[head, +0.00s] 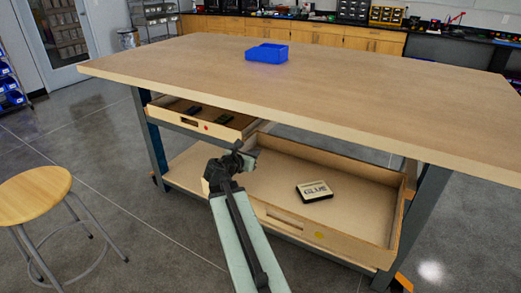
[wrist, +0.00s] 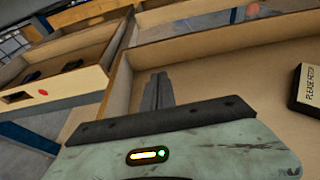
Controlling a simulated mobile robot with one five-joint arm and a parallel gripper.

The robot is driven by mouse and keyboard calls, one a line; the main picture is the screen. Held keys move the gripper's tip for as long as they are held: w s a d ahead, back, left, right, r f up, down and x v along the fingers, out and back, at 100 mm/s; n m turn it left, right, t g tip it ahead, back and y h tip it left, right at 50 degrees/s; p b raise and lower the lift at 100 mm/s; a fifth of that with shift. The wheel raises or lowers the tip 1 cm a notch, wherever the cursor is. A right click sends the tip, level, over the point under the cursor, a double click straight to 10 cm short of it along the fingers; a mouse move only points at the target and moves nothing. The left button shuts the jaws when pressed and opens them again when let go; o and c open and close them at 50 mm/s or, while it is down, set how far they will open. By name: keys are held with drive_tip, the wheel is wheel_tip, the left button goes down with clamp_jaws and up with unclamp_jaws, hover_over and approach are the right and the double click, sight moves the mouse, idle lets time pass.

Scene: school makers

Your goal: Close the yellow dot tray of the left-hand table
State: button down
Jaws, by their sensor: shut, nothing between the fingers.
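The yellow dot tray (head: 345,246) is the wide lower tray under the wooden table (head: 400,90). It is pulled out, with its inside showing and a yellow dot on its front panel. A box marked GLUE (head: 314,191) lies in it; the box also shows at the right of the wrist view (wrist: 307,88). My gripper (head: 247,154) is shut and empty, over the left part of this tray. In the wrist view its fingers (wrist: 158,88) show against the tray's inside, beside its left wall (wrist: 117,85). I cannot tell whether they touch the tray.
A red dot tray (head: 228,131), also pulled out, is at the upper left with dark items inside; it also shows in the wrist view (wrist: 62,88). A round stool (head: 36,194) stands at the left. Floor between stool and table is clear.

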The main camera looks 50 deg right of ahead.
drive_tip(key=b, duration=0.3)
approach(274, 142)
drive_tip(key=d+f, duration=0.1)
drive_tip(key=w+d+f, duration=0.1)
drive_tip(key=shift+d+f, duration=0.15)
drive_tip(key=shift+d, duration=0.2)
drive_tip(key=shift+w+d+r+p, duration=0.1)
drive_tip(key=shift+w+d+p, duration=0.1)
drive_tip(key=shift+d, duration=0.6)
drive_tip(key=shift+w+d+r+p, duration=0.15)
drive_tip(key=shift+d, duration=0.7)
